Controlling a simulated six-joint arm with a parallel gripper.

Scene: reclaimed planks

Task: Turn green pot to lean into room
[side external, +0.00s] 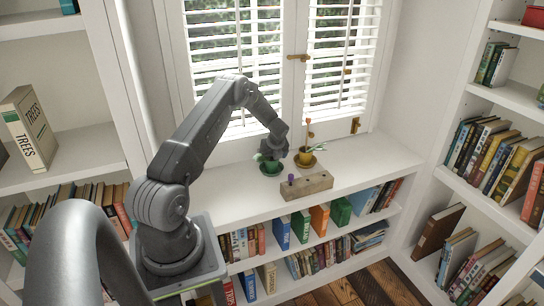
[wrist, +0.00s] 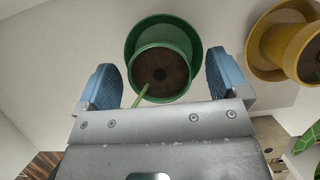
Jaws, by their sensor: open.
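The green pot (wrist: 187,58) stands in a green saucer (wrist: 134,42), with dark soil and a pale green stem at its near edge in the wrist view. In the side view the green pot (side external: 271,167) is on the white sill, partly hidden by my gripper, with pale leaves beside it. My gripper (wrist: 165,85) is open, its two blue fingers spread to the left and right of the pot's near part. The fingers look apart from the pot; their height against the rim is hard to tell.
A yellow pot (side external: 305,158) with an orange-topped plant stands on a saucer to the right. A wooden block (side external: 307,185) with a purple knob lies in front. The window with white blinds (side external: 335,60) is behind. Bookshelves flank the white sill (side external: 225,190).

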